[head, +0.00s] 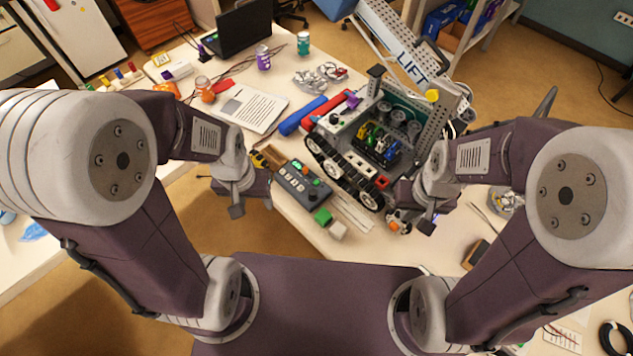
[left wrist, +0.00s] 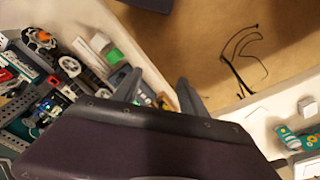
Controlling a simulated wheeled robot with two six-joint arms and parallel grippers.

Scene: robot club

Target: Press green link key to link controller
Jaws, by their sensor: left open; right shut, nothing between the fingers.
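A dark grey controller box (head: 299,184) with rows of keys lies at the table's front edge in the head view. A small green key (head: 297,168) shows near its far end. A green block (head: 323,215) and a white block sit at its near end; the green block also shows in the left wrist view (left wrist: 114,56). My left gripper (head: 245,190) is open and empty, just left of the controller. In the left wrist view its spread fingers (left wrist: 158,90) partly hide the controller.
A tracked robot (head: 352,150) with a LIFT panel stands just right of and behind the controller. Blue and red cylinders (head: 303,115), a printed sheet (head: 248,107) and a laptop (head: 240,30) lie further back. Bare floor shows left of the table's front edge.

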